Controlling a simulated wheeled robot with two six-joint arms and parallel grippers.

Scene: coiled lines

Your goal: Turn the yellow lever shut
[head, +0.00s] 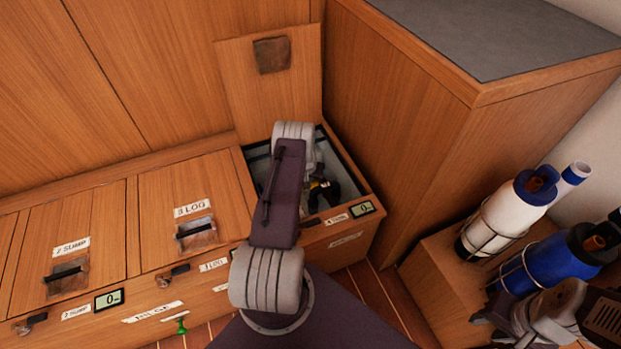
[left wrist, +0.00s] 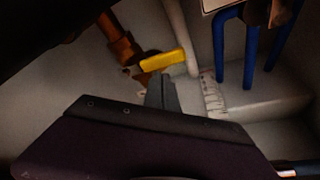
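The yellow lever (left wrist: 163,60) shows in the left wrist view as a short yellow bar beside a copper-brown pipe fitting (left wrist: 122,45), inside the locker. My left gripper (left wrist: 161,82) is a narrow grey wedge just below the lever, its fingers seemingly together. I cannot tell whether it touches the lever. In the head view, my left arm reaches down into the open locker (head: 350,190) and hides much of it. A small yellow patch shows there among dark parts. At the lower right, part of my right arm shows; its fingers cannot be made out clearly.
The raised hatch lid (head: 245,85) leans at the back of the locker. Blue pipes (left wrist: 250,45) and a white hose (left wrist: 180,35) stand close right of the lever. A tall wooden cabinet (head: 400,120) borders the locker. A white bottle (head: 512,212) and blue bottle (head: 548,262) stand right.

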